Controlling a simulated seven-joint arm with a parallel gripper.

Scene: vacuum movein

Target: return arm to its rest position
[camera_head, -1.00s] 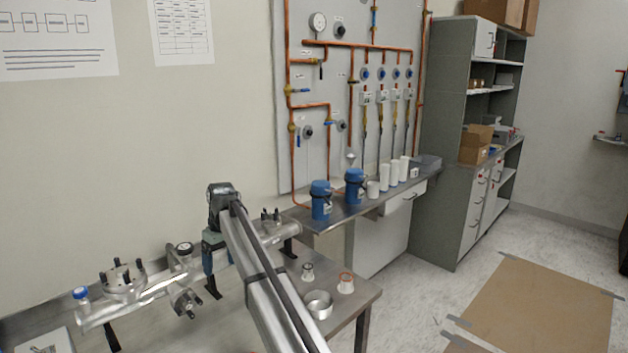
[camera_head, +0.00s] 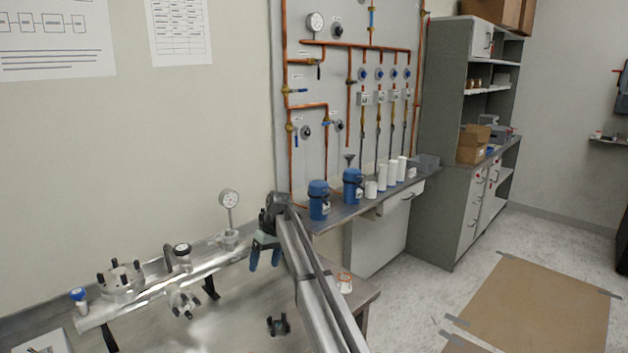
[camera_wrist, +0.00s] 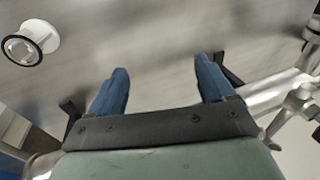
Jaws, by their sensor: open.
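My gripper (camera_head: 264,255) hangs at the end of my arm over the right part of the steel bench (camera_head: 235,325), in front of the metal vacuum manifold (camera_head: 150,286). In the wrist view its two blue fingers (camera_wrist: 160,88) are apart with nothing between them, only bench top beyond. The manifold lies along the back of the bench, with black-clamped flanges and a round dial gauge (camera_head: 229,198) upright at its right end. My arm hides part of the bench's right side.
A white piece with an orange ring (camera_head: 344,283) stands near the bench's right edge. A black clamp (camera_head: 278,325) lies on the bench. Blue containers (camera_head: 319,200) stand on the back counter.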

